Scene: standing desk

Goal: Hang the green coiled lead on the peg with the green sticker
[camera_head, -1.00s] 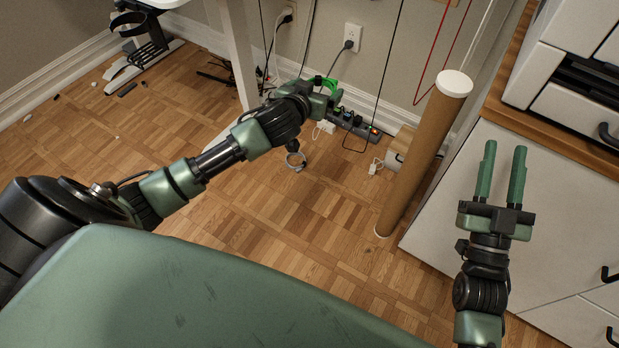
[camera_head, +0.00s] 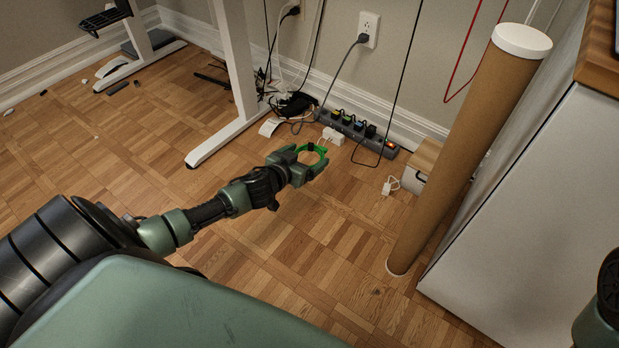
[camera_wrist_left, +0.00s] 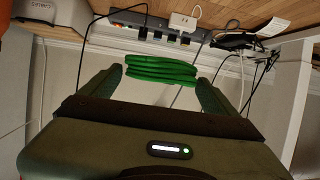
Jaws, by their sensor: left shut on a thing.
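In the left wrist view the green coil (camera_wrist_left: 161,69) shows as several stacked green loops between the two fingers. My right gripper is outside the head view; only part of my right arm shows at the right edge. No peg with a green sticker shows in these views.
A power strip (camera_head: 357,131) with plugs lies along the wall. A tall cardboard tube (camera_head: 462,150) stands beside a white cabinet (camera_head: 520,200). A white desk leg (camera_head: 237,70) stands behind my left gripper. The parquet floor (camera_head: 290,260) is mostly clear.

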